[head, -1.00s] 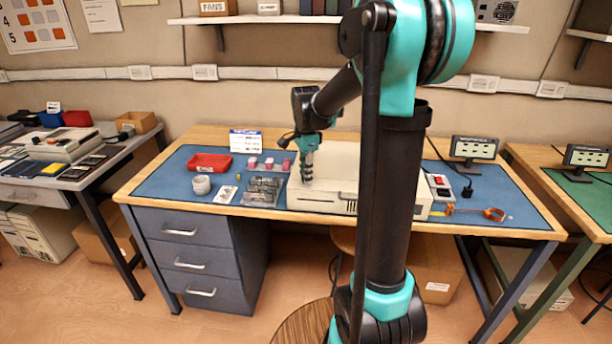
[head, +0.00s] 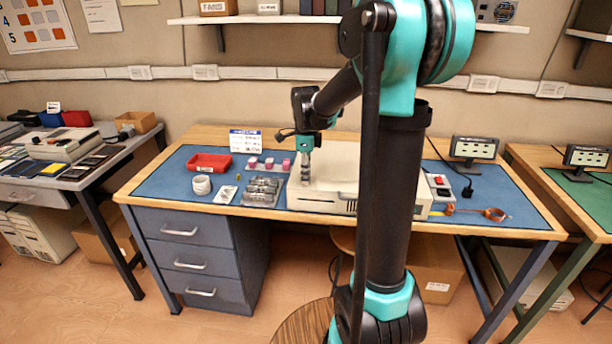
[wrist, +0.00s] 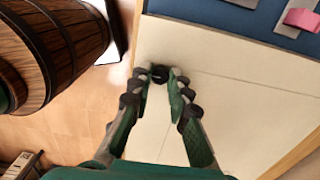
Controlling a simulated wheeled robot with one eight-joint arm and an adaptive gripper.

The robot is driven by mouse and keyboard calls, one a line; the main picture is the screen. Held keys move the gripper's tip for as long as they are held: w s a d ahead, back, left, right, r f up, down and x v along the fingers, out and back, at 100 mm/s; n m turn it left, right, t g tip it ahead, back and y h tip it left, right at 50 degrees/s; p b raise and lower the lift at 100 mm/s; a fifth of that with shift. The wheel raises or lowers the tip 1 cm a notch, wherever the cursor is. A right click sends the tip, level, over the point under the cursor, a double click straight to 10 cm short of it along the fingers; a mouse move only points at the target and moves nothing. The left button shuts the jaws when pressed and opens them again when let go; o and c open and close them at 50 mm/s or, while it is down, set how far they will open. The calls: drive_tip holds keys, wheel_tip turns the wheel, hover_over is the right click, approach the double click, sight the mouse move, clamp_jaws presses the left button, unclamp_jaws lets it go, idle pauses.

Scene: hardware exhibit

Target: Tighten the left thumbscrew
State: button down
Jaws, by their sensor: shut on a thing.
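The beige computer case (head: 330,178) lies flat on the blue mat of the middle bench. My gripper (head: 305,180) points down at the left part of its top. In the wrist view, my gripper (wrist: 160,80) is shut on a small dark round thumbscrew (wrist: 160,73), with a fingertip on each side. The thumbscrew sits at the pale case surface (wrist: 230,110), near one edge. The fingertips hide part of it. In the head view the thumbscrew is too small to make out, and my arm covers part of the case.
Left of the case are a grey compartment tray (head: 262,192), pink blocks (head: 269,163), a red tray (head: 208,163) and a white round container (head: 202,185). To the right are a switch box (head: 440,186) and an orange strap (head: 492,214). A brown wooden barrel-like thing (wrist: 60,45) shows in the wrist view.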

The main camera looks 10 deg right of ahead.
idle(0.3)
drive_tip(key=c, duration=1.4)
unclamp_jaws()
drive_tip(key=shift+c, duration=0.2)
drive_tip(key=shift+r, duration=0.1)
wheel_tip(320, 180, up, 12)
drive_tip(key=s+d+f+n+t, duration=0.2)
drive_tip(key=s+f+n, duration=0.9)
drive_tip(key=s+d+f+n+t, duration=0.1)
drive_tip(key=s+f+n+t, duration=0.1)
drive_tip(key=s+f+n, duration=0.8)
drive_tip(key=shift+s+d+f+n, duration=0.4)
drive_tip(key=shift+f, duration=0.05)
